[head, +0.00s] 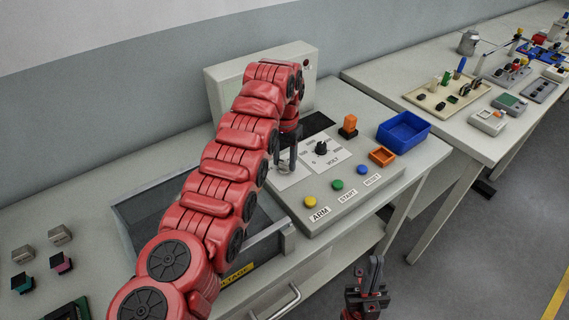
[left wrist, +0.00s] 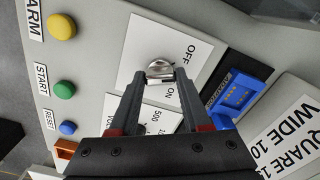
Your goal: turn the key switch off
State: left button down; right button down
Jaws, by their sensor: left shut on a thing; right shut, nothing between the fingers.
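The key switch (left wrist: 160,68) is a small silver piece on a white plate (left wrist: 134,82) marked OFF and ON, seen in the left wrist view. My left gripper (left wrist: 161,75) is shut on it, with one dark fingertip on each side. In the head view my left gripper (head: 286,166) reaches down onto the panel's white plate and hides most of the switch. I cannot tell exactly which mark the key points to. My right gripper (head: 367,268) is shut and empty, in front of the bench and away from the panel.
The grey panel (head: 330,208) carries a yellow button (head: 310,202), a green button (head: 338,184), a blue button (head: 364,170) and a black dial (head: 321,148) close to my left gripper. An orange block (head: 348,124) stands behind. A blue bin (head: 404,133) is at right.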

aim_at(284, 162)
pick_arm(q)
jog(key=shift+r+n+b, duration=0.1)
jog(key=shift+n+b, duration=0.5)
jog(key=shift+n, duration=1.3)
jog(key=shift+c, duration=1.8)
grip_release()
jog(key=shift+r, duration=0.4)
notch_tip(284, 162, up, 16)
jog(key=p, duration=1.5)
jog(key=shift+r+p, duration=0.25)
jog(key=shift+p, duration=0.05)
